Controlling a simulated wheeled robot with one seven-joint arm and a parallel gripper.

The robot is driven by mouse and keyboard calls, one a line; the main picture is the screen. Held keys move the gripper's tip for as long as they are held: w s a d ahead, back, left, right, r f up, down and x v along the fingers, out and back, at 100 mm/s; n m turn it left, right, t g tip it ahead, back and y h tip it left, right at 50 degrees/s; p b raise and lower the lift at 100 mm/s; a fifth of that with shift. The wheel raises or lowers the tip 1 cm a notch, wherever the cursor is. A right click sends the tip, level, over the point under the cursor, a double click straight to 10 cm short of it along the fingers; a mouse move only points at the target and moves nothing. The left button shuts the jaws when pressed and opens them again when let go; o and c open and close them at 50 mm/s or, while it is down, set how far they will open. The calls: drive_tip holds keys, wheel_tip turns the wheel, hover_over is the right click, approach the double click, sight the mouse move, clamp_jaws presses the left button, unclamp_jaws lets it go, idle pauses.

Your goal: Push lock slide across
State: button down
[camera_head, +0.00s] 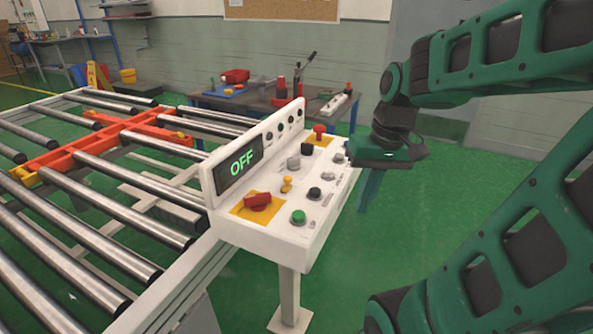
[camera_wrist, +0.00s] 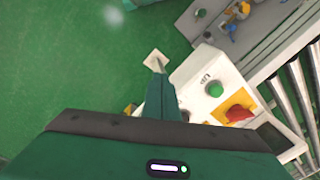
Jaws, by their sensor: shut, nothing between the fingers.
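I cannot make out for certain which part is the lock slide. The white control panel (camera_head: 262,234) stands on a post and its display (camera_head: 240,164) reads OFF. It carries a red rotary switch (camera_head: 257,201) on a yellow plate, a green button (camera_head: 298,217), a small yellow knob (camera_head: 287,184) and a red mushroom button (camera_head: 319,131). My gripper (camera_head: 367,207) is shut and empty, pointing down just right of the panel and apart from it. In the wrist view, my gripper (camera_wrist: 160,78) partly hides the panel; the green button (camera_wrist: 215,90) and red switch (camera_wrist: 239,113) show there.
A roller conveyor (camera_head: 110,262) with an orange frame (camera_head: 88,151) fills the left. A grey workbench (camera_head: 262,102) with tools stands behind the panel. A yellow floor sign (camera_head: 98,77) is at the back left. Green floor (camera_head: 440,225) is open to the panel's right.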

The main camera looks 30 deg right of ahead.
drive_tip(key=w+d+r+n+t+y, duration=0.1)
drive_tip(key=w+d+r+n+y, duration=0.1)
drive_tip(key=w, duration=0.6)
drive_tip(key=w+d+r+n+t+y, duration=0.1)
drive_tip(key=w+d+r+n+y, duration=0.1)
drive_tip(key=w+r+n, duration=0.3)
drive_tip(key=w+d, duration=0.1)
drive_tip(key=w, duration=0.3)
drive_tip(key=shift+w+r+y, duration=0.25)
drive_tip(key=shift+r+y, duration=0.05)
drive_tip(key=shift+a+t, duration=0.1)
drive_tip(key=shift+t, duration=0.2)
approach(286, 184)
drive_tip(key=w+d+f, duration=0.3)
drive_tip(key=shift+w+f, duration=0.1)
drive_tip(key=shift+f, duration=0.1)
drive_tip(key=shift+a, duration=1.1)
drive_tip(key=shift+s+a+f, duration=0.2)
drive_tip(key=shift+s+a, duration=0.05)
drive_tip(key=shift+a, duration=0.4)
drive_tip(key=shift+s, duration=0.1)
